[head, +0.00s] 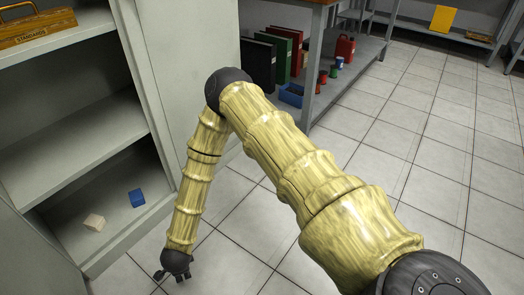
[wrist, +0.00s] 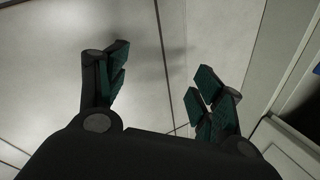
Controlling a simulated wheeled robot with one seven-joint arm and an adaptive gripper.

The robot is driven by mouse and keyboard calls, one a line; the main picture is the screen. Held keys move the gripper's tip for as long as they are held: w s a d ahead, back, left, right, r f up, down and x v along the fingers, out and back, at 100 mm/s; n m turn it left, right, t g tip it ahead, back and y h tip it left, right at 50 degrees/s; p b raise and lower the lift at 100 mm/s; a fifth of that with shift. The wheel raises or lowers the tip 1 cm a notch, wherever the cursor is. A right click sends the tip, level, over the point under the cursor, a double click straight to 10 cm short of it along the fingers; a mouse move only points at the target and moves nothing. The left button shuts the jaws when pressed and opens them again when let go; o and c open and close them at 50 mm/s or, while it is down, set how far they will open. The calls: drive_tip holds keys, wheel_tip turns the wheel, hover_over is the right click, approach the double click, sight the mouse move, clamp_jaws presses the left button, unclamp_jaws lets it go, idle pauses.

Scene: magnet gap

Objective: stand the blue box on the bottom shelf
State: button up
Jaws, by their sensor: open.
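A small blue box (head: 136,197) rests on the bottom shelf (head: 120,222) of the grey cabinet in the head view, towards its right side. It looks low, and I cannot tell surely which face it rests on. A sliver of blue, possibly this box, shows at the right edge of the wrist view (wrist: 317,70). My gripper (head: 173,277) is outside the cabinet, low over the floor tiles, in front and to the right of the shelf. In the wrist view its fingers (wrist: 158,84) are spread, with only floor between them. It is apart from the box.
A middle shelf (head: 75,150) is above, and a wooden case (head: 36,28) sits higher. The cabinet side wall (head: 195,60) stands close to my arm. Binders and a blue bin (head: 291,95) are under a bench.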

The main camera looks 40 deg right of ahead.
drive_tip(key=s+d+n, duration=0.3)
drive_tip(key=s, duration=0.2)
drive_tip(key=s+d+n+g, duration=0.1)
drive_tip(key=s+d+n, duration=0.2)
drive_tip(key=s, duration=0.3)
drive_tip(key=s+d+n+g, duration=0.1)
drive_tip(key=s+d+n, duration=0.2)
drive_tip(key=s+n, duration=0.1)
drive_tip(key=shift+s+d+f+n, duration=0.1)
drive_tip(key=shift+s+f+n, duration=0.3)
drive_tip(key=shift+s, duration=0.25)
drive_tip(key=s+d+r+n+g, duration=0.1)
drive_tip(key=s+d+r+n, duration=0.1)
drive_tip(key=s+d+n, duration=0.2)
drive_tip(key=s+d+r+n+g, duration=0.1)
drive_tip(key=s+d+n, duration=0.3)
drive_tip(key=s, duration=0.5)
drive_tip(key=shift+s+d+r+n+g, duration=0.3)
drive_tip(key=shift+s+d+r, duration=0.05)
drive_tip(key=shift+d+r, duration=0.45)
